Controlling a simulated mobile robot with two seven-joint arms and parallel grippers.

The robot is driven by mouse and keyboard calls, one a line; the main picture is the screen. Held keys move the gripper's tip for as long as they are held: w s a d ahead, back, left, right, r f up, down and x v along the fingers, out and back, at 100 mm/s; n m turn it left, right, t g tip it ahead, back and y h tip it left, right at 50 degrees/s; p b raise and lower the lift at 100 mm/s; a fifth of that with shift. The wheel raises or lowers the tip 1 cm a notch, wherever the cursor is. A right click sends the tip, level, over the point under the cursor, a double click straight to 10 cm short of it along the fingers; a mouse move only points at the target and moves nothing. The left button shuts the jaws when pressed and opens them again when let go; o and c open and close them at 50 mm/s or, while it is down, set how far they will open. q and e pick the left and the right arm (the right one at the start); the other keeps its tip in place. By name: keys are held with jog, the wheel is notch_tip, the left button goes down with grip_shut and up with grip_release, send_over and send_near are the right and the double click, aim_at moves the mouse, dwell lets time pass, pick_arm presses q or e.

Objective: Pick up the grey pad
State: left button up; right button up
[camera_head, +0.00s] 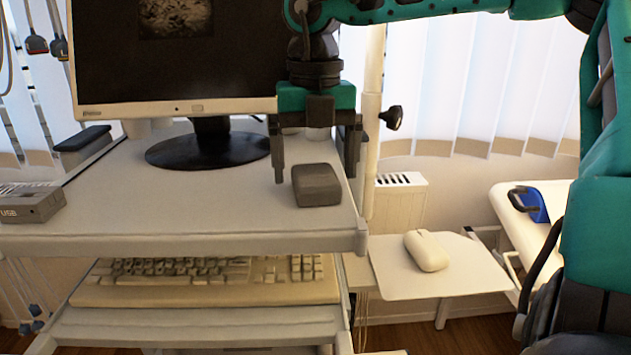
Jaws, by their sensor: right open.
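The grey pad (317,187), a small dark grey block with rounded edges, lies on the cart's upper shelf near its front right corner. My right gripper (315,174) points down just above and behind the pad, with its two fingers spread wide and nothing between them that I can see held. One finger shows left of the pad and the other to its right. I cannot tell whether either finger touches the pad or the shelf. My left gripper is not in view.
A monitor (180,60) on a round black base (208,150) stands close behind and left of the gripper. A grey USB box (32,203) lies at the left. A keyboard (200,280) is below; a white mouse (426,251) sits on a side tray (470,270). The middle shelf front is clear.

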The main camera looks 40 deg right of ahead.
aim_at(315, 172)
jog(key=shift+f, duration=0.45)
jog(key=c, duration=1.1)
jog(key=shift+r, duration=0.15)
notch_tip(315, 172, up, 20)
jog(key=shift+f+p, duration=0.1)
jog(key=shift+p, duration=0.2)
